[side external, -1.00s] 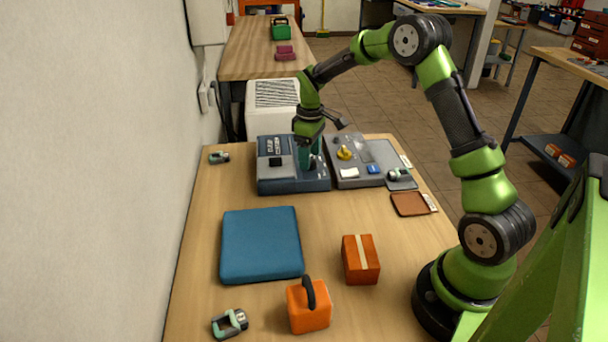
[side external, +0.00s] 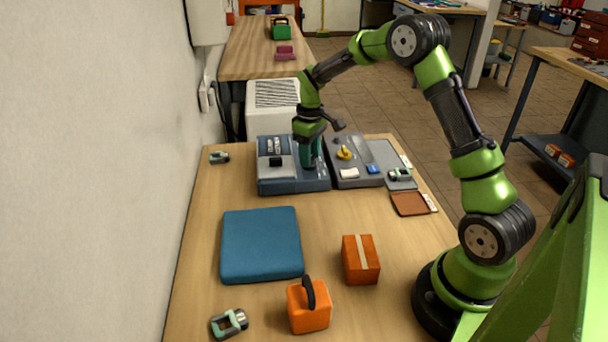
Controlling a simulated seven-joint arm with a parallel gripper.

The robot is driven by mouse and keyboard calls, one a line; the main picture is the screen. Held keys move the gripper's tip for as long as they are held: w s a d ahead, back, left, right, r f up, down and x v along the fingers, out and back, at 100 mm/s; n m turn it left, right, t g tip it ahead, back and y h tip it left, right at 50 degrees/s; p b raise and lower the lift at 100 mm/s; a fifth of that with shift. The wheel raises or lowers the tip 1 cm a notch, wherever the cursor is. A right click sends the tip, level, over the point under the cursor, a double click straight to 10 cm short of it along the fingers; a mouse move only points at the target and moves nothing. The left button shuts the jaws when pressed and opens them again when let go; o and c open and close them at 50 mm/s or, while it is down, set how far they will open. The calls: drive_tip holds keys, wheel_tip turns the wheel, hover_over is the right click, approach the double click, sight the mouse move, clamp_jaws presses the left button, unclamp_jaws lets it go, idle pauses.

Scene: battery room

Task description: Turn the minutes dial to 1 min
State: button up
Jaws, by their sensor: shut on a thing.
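A blue-grey device (side external: 291,186) stands at the far end of the wooden table, with a dark panel and a black knob (side external: 276,162) on its left part. My gripper (side external: 309,166) points down onto the right part of this device. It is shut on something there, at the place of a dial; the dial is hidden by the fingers. The dial's marks and its setting are too small to read.
A grey panel with a yellow knob (side external: 344,153) stands right beside the device. A blue mat (side external: 261,246), an orange box (side external: 360,260) and an orange block with a black handle (side external: 309,308) lie nearer. A wall bounds the left.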

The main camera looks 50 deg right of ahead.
drive_tip(key=shift+m, duration=2.1)
drive_tip(key=o, duration=1.1)
drive_tip(key=shift+r, duration=0.1)
wheel_tip(320, 180, up, 17)
drive_tip(key=shift+f, duration=0.1)
